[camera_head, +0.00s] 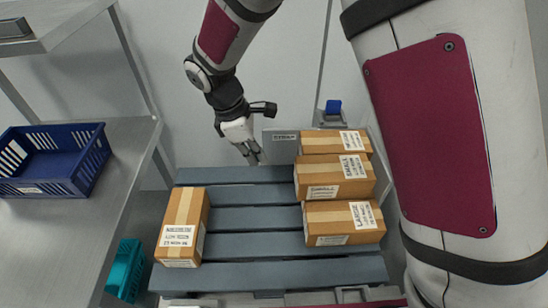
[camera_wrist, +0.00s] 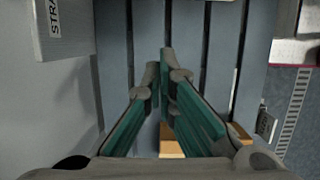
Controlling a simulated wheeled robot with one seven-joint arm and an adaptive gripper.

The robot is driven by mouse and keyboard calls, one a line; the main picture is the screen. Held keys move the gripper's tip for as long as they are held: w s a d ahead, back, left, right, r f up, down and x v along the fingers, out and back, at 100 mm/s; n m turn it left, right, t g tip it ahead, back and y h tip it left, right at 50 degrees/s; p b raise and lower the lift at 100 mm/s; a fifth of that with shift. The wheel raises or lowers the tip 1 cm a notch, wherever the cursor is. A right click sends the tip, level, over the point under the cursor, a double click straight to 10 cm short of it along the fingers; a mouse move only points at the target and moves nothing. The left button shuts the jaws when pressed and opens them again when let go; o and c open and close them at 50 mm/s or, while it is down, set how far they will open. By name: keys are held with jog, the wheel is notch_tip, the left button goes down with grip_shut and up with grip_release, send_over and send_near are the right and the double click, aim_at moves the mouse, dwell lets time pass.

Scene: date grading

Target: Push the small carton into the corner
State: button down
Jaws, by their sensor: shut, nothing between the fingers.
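Three brown taped cartons stand in a row at the right side of a grey slatted pallet (camera_head: 255,219). The middle carton (camera_head: 330,179) seems to read "SMALL"; the front one (camera_head: 340,224) reads "LARGE"; the back one's label (camera_head: 335,142) is unclear. A separate carton (camera_head: 182,225) sits at the pallet's left front. My gripper (camera_head: 254,157) is shut and empty over the pallet's back edge, left of the row and apart from it. In the wrist view its fingertips (camera_wrist: 160,72) meet above the slats. Part of a carton (camera_wrist: 171,141) shows behind the fingers; which one I cannot tell.
A grey upright board (camera_head: 281,146) with a label stands at the pallet's back, beside the back carton. A blue crate (camera_head: 94,163) sits on a shelf at left, with a teal crate (camera_head: 125,269) below. The pallet's middle slats are clear.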

jog(key=d+f+b, duration=0.1)
jog(key=d+f, duration=0.5)
jog(key=f, duration=0.3)
jog(key=shift+d+b, duration=0.35)
jog(key=shift+d, duration=0.05)
jog(key=d, duration=0.2)
jog(key=shift+d+p, duration=0.3)
